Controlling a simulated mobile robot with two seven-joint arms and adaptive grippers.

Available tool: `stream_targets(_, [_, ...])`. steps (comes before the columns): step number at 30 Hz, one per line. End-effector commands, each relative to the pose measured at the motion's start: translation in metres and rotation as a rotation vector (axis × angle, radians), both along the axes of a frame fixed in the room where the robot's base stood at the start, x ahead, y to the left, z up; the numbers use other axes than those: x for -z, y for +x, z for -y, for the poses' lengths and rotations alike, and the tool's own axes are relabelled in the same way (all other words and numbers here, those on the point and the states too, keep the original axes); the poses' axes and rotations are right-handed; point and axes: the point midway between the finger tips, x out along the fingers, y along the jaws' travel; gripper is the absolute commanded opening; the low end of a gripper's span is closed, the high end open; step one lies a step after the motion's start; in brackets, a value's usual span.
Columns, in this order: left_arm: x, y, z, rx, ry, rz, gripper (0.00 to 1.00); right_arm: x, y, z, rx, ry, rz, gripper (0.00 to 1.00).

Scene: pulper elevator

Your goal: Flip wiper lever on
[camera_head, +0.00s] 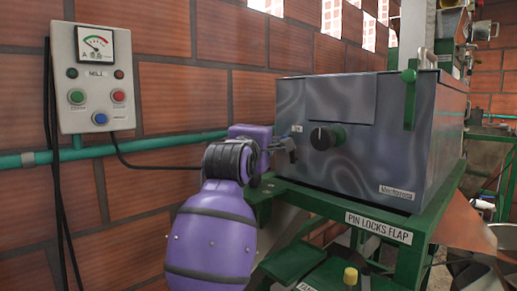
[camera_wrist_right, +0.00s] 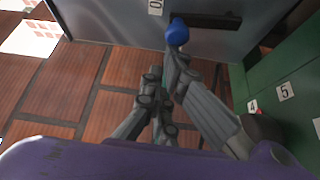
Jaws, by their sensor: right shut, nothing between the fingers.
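The wiper lever shows a round blue knob (camera_wrist_right: 176,32) in the right wrist view. It stands by a dark slot (camera_wrist_right: 205,20) in the grey metal panel, and its stem is largely hidden by my finger. My right gripper (camera_wrist_right: 167,84) is shut and empty, with its fingertips right at the lever below the knob; whether they touch it I cannot tell. In the head view my right gripper (camera_head: 279,148) is at the left face of the grey metal box (camera_head: 385,120). The knob is hard to make out there. My left gripper is not in view.
A control box (camera_head: 97,80) and a teal pipe (camera_head: 150,143) are on the brick wall to the left. The green side (camera_wrist_right: 280,100) with number labels is close on the right in the wrist view.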

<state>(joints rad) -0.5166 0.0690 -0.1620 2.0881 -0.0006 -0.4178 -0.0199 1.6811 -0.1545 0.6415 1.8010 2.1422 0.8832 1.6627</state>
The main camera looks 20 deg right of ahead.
Motion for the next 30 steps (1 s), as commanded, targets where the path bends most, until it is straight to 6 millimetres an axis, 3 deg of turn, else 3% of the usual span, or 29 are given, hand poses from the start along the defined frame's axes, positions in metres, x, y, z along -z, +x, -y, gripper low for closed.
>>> stream_targets(10, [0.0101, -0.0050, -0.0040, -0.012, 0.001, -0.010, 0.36, -0.0030, -0.0070, 0.0027, 0.000, 0.040, 0.106, 0.00])
stream_targets(30, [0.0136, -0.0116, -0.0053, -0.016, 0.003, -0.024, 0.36, -0.0057, -0.0079, 0.0006, 0.000, 0.044, 0.118, 0.00])
